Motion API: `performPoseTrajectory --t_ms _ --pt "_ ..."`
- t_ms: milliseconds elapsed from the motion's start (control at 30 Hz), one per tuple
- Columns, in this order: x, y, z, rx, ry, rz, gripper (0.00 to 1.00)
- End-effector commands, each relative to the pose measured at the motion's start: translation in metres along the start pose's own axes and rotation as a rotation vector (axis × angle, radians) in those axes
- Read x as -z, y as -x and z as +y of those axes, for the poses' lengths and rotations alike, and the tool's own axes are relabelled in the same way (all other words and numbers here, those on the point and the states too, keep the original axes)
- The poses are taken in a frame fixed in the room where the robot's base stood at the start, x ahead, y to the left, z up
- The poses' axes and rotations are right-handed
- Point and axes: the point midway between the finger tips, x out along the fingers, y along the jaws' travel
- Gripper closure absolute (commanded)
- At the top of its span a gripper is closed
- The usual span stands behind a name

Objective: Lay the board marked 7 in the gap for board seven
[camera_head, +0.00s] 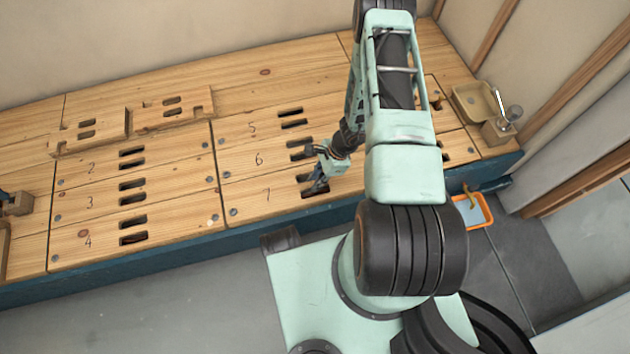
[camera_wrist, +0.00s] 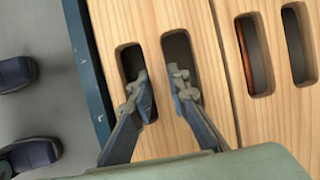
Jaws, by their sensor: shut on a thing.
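The board marked 7 (camera_head: 252,210) lies at the front edge of the wooden bench, in line with the boards marked 6 (camera_head: 240,170) and 5 (camera_head: 238,136). It looks level with them; I cannot tell exactly how it is seated. My gripper (camera_head: 317,186) is down at its hand slots. In the wrist view, my gripper (camera_wrist: 164,98) has one finger at each of the two slots and is shut on the wooden bar between them. Board 7 (camera_wrist: 135,24) fills the strip beside the blue bench edge. My arm hides the right end of the boards.
Boards 2 (camera_head: 105,165), 3 (camera_head: 105,200) and 4 (camera_head: 110,236) lie to the left. Two short slotted pieces (camera_head: 95,131) (camera_head: 175,110) rest behind them. A tan basin (camera_head: 468,100) stands at the back right. An orange tray (camera_head: 485,215) is on the floor at right.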

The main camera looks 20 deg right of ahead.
Motion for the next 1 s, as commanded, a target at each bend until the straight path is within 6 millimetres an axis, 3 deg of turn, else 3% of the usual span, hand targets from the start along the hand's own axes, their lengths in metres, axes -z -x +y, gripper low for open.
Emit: performPoseTrajectory --t_ms 300,333,500,833,1000 --pt "0.001 -0.002 -0.001 0.001 0.0 -0.001 1.0" --pt "0.0 -0.002 -0.001 0.001 0.0 -0.001 0.82" --pt "0.001 -0.001 0.0 0.001 0.0 0.0 0.64" --pt "0.002 0.0 0.0 0.0 -0.001 0.002 0.64" --pt "0.002 0.018 -0.001 0.002 -0.001 0.003 0.64"
